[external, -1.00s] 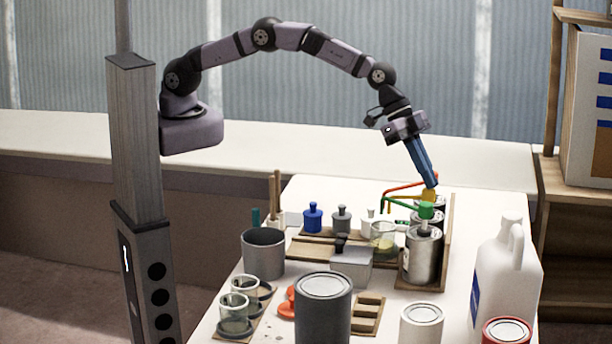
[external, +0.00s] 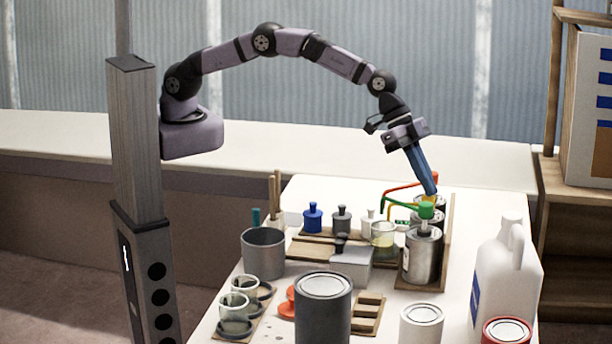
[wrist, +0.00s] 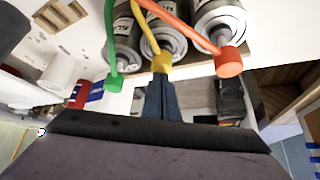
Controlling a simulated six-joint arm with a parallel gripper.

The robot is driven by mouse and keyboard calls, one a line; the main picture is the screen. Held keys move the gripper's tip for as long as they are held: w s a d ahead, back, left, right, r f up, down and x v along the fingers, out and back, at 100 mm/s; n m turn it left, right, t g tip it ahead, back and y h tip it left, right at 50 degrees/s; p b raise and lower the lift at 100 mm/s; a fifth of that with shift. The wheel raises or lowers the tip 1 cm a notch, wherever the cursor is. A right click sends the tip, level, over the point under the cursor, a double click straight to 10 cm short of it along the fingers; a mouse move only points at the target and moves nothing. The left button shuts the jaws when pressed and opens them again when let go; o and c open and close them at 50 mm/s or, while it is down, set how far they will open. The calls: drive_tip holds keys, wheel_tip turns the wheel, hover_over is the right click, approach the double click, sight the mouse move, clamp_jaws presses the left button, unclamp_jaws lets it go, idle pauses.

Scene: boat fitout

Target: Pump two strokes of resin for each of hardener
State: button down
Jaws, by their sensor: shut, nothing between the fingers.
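Three pump cans stand in a row at the right of the table, with a green pump head (external: 426,210), a yellow pump head (external: 429,199) and a red-orange pump head (wrist: 228,62). I cannot read which holds resin or hardener. My gripper (external: 434,193) is shut and empty, its blue fingers pointing down at the yellow head. In the wrist view the fingertips (wrist: 161,80) meet the yellow head (wrist: 162,63), apparently touching it. The green head (wrist: 114,84) is left of them. A clear cup (external: 383,240) with pale yellow contents stands near the spouts.
A grey box (external: 350,264) sits beside the cup. Blue (external: 313,218), grey and white small bottles stand behind. A dark can (external: 323,315), white jug (external: 505,265) and grey pot (external: 263,254) stand around the table. Clear cups (external: 236,310) stand front left.

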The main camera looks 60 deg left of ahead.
drive_tip(key=shift+r+p, duration=0.95)
drive_tip(key=shift+r, duration=0.55)
drive_tip(key=shift+r, duration=0.1)
drive_tip(key=shift+r+p, duration=1.05)
drive_tip(key=shift+r, duration=0.45)
